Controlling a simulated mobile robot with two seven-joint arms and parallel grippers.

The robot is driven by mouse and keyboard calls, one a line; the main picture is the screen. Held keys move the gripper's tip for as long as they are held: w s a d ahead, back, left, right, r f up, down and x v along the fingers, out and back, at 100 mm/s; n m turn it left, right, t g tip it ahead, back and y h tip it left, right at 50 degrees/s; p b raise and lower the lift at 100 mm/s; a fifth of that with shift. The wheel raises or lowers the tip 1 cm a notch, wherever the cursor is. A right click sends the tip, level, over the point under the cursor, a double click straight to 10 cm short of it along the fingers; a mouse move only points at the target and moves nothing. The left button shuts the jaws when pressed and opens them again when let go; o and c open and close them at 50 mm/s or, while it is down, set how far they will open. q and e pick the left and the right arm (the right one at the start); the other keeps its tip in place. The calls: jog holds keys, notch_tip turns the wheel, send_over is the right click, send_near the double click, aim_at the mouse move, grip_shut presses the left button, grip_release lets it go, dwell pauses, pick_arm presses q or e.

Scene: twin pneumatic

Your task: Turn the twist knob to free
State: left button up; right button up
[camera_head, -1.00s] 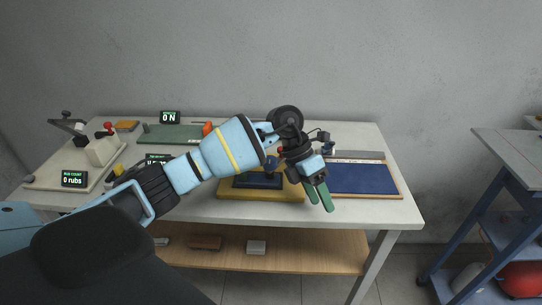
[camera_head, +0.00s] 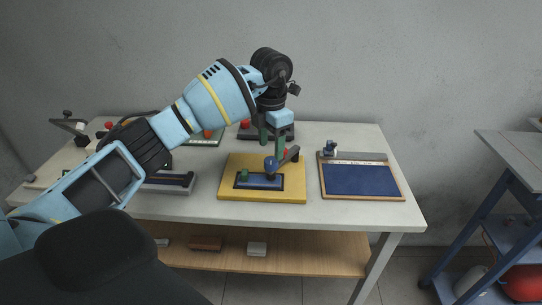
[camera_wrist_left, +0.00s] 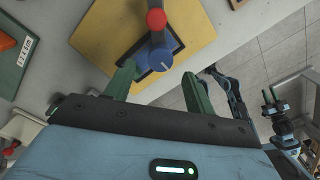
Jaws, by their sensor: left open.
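The twist knob (camera_head: 271,164) is blue and stands on a dark plate on the yellow board (camera_head: 232,190). In the left wrist view the knob (camera_wrist_left: 160,59) shows a white pointer line, and a red ball (camera_wrist_left: 156,19) sits beside it on a dark arm. My left gripper (camera_head: 272,146) has green fingers, points down and is over the board's far side. In the left wrist view its open fingers (camera_wrist_left: 158,84) are on either side of the knob; I cannot tell whether they touch it. My right gripper (camera_wrist_left: 269,97) appears small at the right of that view.
A blue panel in a wooden frame (camera_head: 361,181) lies to the right. A grey fixture (camera_head: 172,183) is to the left, partly under my arm. A green board (camera_head: 207,140) is behind. Bare tabletop (camera_head: 360,140) shows at the back right.

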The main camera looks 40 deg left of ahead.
aim_at(271, 160)
pick_arm(q)
jog(key=shift+f, duration=2.2)
jog(key=c, duration=1)
